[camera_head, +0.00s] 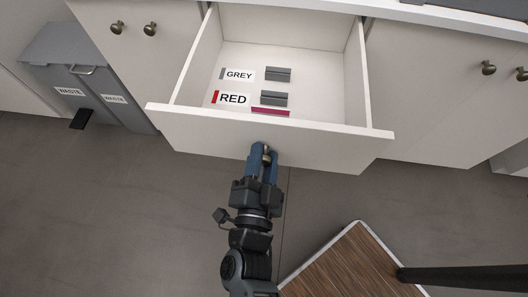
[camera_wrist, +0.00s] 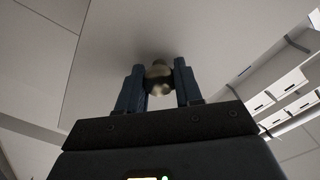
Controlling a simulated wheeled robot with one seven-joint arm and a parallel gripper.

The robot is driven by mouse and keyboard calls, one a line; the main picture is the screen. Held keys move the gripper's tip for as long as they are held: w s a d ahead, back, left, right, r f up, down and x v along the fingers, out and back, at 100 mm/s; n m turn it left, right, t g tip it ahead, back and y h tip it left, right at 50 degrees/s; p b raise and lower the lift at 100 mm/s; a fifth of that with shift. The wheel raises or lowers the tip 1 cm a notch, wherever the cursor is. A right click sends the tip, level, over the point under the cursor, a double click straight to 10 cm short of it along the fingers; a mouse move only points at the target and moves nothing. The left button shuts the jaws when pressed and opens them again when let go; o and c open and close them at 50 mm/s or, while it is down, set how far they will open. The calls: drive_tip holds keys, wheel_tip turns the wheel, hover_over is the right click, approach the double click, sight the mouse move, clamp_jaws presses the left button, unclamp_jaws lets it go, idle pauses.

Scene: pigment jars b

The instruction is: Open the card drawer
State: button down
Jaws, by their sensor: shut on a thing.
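The card drawer (camera_head: 210,128) is pulled well out of the white cabinet in the head view, and its inside shows. In it lie a GREY card (camera_head: 239,75) and a RED card (camera_head: 232,98), with dark grey holders beside them and a magenta strip near the front. My gripper (camera_head: 263,156) is at the middle of the drawer front, its blue fingers shut on the drawer's knob. In the wrist view the round brass knob (camera_wrist: 159,80) sits between the two fingers, against the pale drawer front (camera_wrist: 200,45).
A grey waste bin (camera_head: 85,75) with a black pedal stands at the left. Cabinet doors with knobs (camera_head: 488,68) flank the drawer. A wooden-topped piece (camera_head: 345,268) with a pale edge is at the lower right. Grey floor (camera_head: 130,220) is clear at the left.

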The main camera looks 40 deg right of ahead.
drive_tip(key=shift+s+f, duration=0.1)
drive_tip(key=c, duration=0.7)
unclamp_jaws()
drive_tip(key=shift+c, duration=0.2)
